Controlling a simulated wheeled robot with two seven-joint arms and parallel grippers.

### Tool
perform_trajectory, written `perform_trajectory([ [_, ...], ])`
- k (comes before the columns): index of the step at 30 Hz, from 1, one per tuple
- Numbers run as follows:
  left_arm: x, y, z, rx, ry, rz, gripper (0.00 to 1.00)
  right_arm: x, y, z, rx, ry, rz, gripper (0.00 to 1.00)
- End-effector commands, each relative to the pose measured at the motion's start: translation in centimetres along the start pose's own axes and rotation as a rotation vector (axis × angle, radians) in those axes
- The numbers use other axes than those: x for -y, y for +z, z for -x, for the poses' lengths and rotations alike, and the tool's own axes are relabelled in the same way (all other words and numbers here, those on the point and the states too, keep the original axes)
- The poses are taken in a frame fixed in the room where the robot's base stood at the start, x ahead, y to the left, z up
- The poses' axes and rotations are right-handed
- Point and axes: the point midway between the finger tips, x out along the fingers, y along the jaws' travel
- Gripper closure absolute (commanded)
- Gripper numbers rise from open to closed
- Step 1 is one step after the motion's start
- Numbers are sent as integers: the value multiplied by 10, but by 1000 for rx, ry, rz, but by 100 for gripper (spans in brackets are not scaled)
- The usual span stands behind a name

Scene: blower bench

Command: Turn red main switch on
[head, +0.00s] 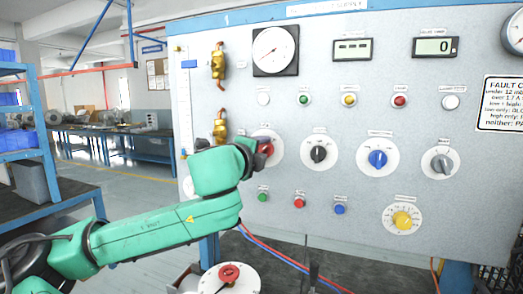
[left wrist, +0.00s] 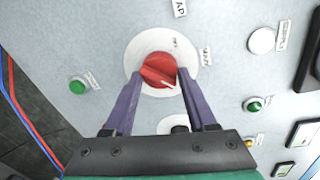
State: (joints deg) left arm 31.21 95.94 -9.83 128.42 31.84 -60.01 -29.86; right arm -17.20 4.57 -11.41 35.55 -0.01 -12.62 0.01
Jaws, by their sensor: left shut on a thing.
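The red main switch (head: 265,147) is a rotary knob on a round white plate (head: 275,158), leftmost in the upper row of knobs on the grey panel. In the head view my left gripper (head: 257,150) reaches it from the left and partly covers it. In the left wrist view the red knob (left wrist: 158,70) sits between the two purple fingers of my left gripper (left wrist: 158,80), which are shut on its sides. A pale pointer line shows on the knob. Small labels on the plate are too small to read surely. My right gripper is not in view.
Black (head: 319,153), blue (head: 378,158) and grey (head: 441,164) knobs sit to the right on the panel (head: 330,215). Small coloured buttons and lamps lie above and below. A red-topped round device (head: 229,274) stands below. Brass fittings (head: 218,62) are at upper left.

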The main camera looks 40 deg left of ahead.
Motion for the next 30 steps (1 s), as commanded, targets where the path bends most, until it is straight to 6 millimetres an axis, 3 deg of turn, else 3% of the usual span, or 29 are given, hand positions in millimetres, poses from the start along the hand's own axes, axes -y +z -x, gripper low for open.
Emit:
perform_trajectory([
  [18, -4, -2, -1, 1, 8, -46, 99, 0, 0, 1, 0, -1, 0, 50],
  [19, -4, -2, -1, 1, 8, -45, 32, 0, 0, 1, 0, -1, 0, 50],
  [20, -3, -2, -1, 1, 8, -45, 20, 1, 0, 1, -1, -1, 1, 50],
  [21, -3, -2, -1, 1, 7, -45, 13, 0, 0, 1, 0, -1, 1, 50],
  [30, -2, -1, 0, 3, 3, -43, 13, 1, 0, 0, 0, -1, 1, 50],
])
